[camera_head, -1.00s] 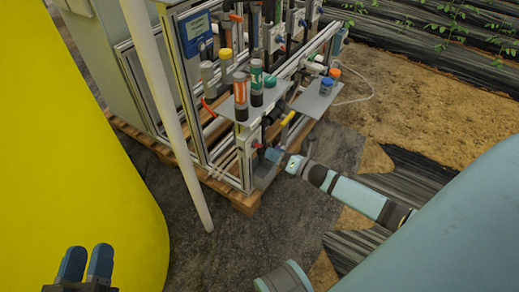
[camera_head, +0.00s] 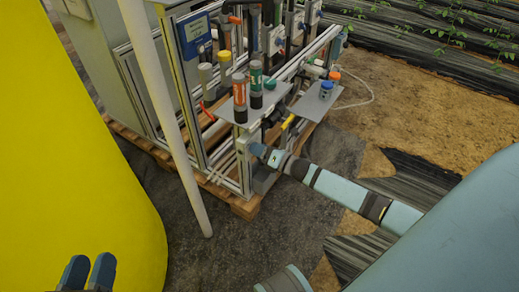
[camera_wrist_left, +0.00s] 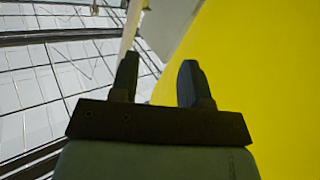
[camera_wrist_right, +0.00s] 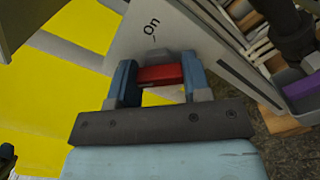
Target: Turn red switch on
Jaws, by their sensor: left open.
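The red switch (camera_wrist_right: 160,74) shows in the right wrist view on a pale grey face, just below the printed word "On". My right gripper (camera_head: 258,150) is at the near corner of the skid frame in the head view, against a small grey box (camera_head: 243,143). Its two blue fingers are on either side of the red switch and appear closed on it. In the head view my gripper hides the switch. My left gripper (camera_head: 88,272) is open and empty at the lower left, beside the yellow tank; it also shows in the left wrist view (camera_wrist_left: 158,75).
The yellow tank (camera_head: 80,190) fills the left side. A white pole (camera_head: 165,110) stands between it and the skid. A shelf (camera_head: 225,107) with bottles and a side plate (camera_head: 316,100) stick out above my right gripper. Dark floor (camera_head: 240,250) lies clear in front.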

